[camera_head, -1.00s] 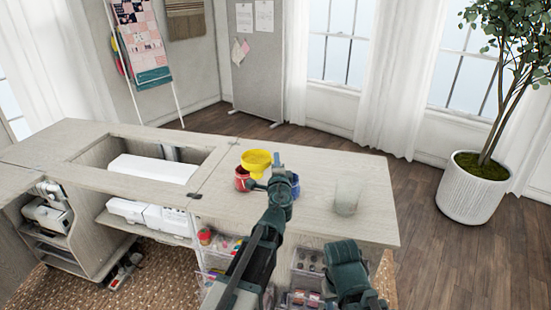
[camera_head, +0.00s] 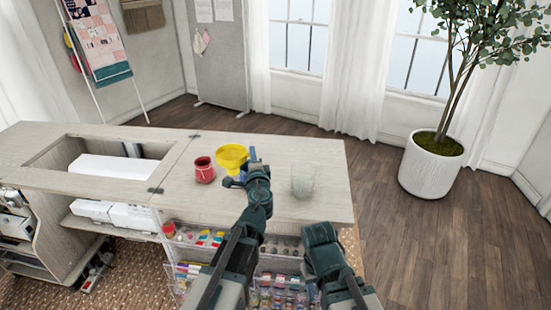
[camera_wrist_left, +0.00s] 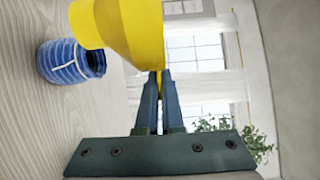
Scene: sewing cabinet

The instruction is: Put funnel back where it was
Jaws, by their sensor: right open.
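A yellow funnel (camera_head: 231,154) is just right of a red cup (camera_head: 204,172) over the tabletop. My left gripper (camera_head: 240,181) is at the funnel's near side. In the left wrist view its fingers (camera_wrist_left: 159,84) are close together on the edge of the funnel (camera_wrist_left: 128,28). A blue, white-striped cup (camera_wrist_left: 68,62) stands on the table beside the funnel in that view.
A clear glass (camera_head: 303,183) stands on the tabletop (camera_head: 328,200), right of my left gripper. A recess with a white machine (camera_head: 112,167) is to the left. Drawers (camera_head: 190,272) of sewing supplies are below the front edge. The tabletop's right end is bare.

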